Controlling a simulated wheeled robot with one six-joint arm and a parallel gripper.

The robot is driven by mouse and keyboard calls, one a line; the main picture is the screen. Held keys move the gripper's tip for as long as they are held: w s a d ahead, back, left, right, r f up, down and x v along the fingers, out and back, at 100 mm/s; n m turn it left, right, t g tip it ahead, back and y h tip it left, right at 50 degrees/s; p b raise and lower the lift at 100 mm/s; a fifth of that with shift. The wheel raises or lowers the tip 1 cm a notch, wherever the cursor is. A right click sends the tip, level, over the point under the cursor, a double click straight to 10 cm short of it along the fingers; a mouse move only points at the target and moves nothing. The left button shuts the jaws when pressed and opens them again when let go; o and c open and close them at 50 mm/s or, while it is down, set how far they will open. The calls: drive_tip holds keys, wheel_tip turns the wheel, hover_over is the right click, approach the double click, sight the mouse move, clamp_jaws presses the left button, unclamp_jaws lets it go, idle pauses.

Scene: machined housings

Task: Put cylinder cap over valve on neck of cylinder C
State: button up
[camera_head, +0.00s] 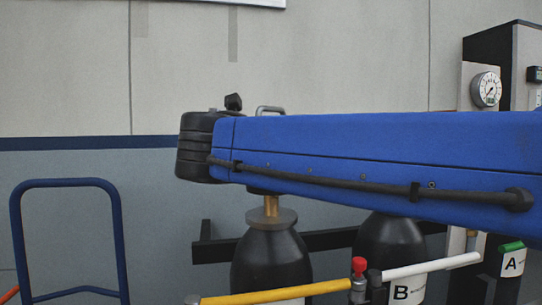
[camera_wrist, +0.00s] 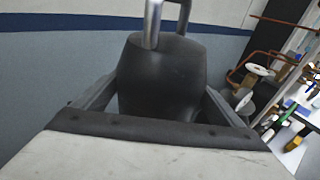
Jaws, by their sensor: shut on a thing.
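The cylinder cap (camera_wrist: 165,80) is a dark, rounded body with a bright metal handle on top. In the wrist view it sits between the two fingers of my gripper (camera_wrist: 160,108), which is shut on it. In the head view my blue arm hides the gripper and nearly all of the cap; a metal handle (camera_head: 269,109) shows above the arm. Below the arm stands a black cylinder (camera_head: 270,262) with a grey neck collar and a brass valve stem (camera_head: 271,206). Its label is hidden, so I cannot read whether it is C. The cap's height over the valve is hidden.
Cylinder B (camera_head: 392,240) stands right of it, and label A (camera_head: 512,263) is further right. A yellow pipe (camera_head: 280,295) with a red knob (camera_head: 359,265) crosses in front. A blue hand-truck frame (camera_head: 66,184) is at left. A pressure gauge (camera_head: 487,89) is at upper right.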

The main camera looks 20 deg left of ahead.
drive_tip(key=shift+f, duration=2.85)
drive_tip(key=o, duration=1.3)
drive_tip(key=shift+f, duration=0.1)
drive_tip(key=s+r, duration=0.1)
drive_tip(key=s, duration=0.4)
drive_tip(key=s+r, duration=0.1)
drive_tip(key=s, duration=1.1)
drive_tip(key=shift+s+r, duration=0.1)
drive_tip(key=shift+r, duration=0.3)
drive_tip(key=shift+s, duration=0.1)
